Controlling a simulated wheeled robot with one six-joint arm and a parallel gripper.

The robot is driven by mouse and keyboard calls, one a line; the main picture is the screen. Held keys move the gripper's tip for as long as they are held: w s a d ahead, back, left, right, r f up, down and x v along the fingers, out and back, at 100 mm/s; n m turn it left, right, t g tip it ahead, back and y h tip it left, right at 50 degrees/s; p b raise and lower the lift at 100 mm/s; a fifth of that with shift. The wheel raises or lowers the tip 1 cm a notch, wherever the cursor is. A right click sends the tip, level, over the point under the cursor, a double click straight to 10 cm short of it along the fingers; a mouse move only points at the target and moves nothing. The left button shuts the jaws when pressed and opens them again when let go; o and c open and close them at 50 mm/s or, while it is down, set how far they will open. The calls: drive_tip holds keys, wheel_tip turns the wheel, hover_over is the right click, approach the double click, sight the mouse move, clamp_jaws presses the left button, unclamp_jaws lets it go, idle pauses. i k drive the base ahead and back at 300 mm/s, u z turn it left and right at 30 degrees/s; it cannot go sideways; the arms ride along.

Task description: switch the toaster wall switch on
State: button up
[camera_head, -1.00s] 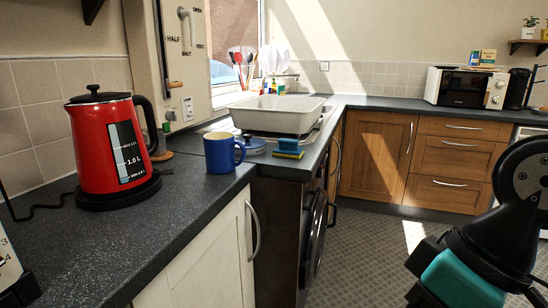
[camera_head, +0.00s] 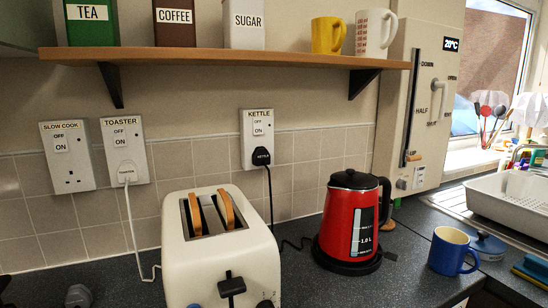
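The toaster wall switch (camera_head: 125,150) is a white wall plate labelled TOASTER, on the wall left of centre. It has a small rocker marked OFF above and ON below; I cannot tell for sure which way it is set. A white plug marked TOASTER (camera_head: 127,174) sits in its socket, and a white cord runs down from it. The cream toaster (camera_head: 219,253) stands on the counter to the right, with two slices of bread in its slots. My gripper is not in view.
Similar plates marked SLOW COOK (camera_head: 68,157) and KETTLE (camera_head: 258,139) flank it. A wooden shelf (camera_head: 230,56) with canisters and mugs overhangs the wall. The red kettle (camera_head: 349,218) and blue mug (camera_head: 452,251) stand to the right. The wall before the switch looks clear.

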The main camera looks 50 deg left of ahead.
sight(119, 136)
drive_tip(key=u, duration=2.3)
drive_tip(key=k, duration=0.5)
drive_tip(key=u, duration=1.55)
drive_tip(key=i, duration=0.95)
drive_tip(key=z, duration=0.15)
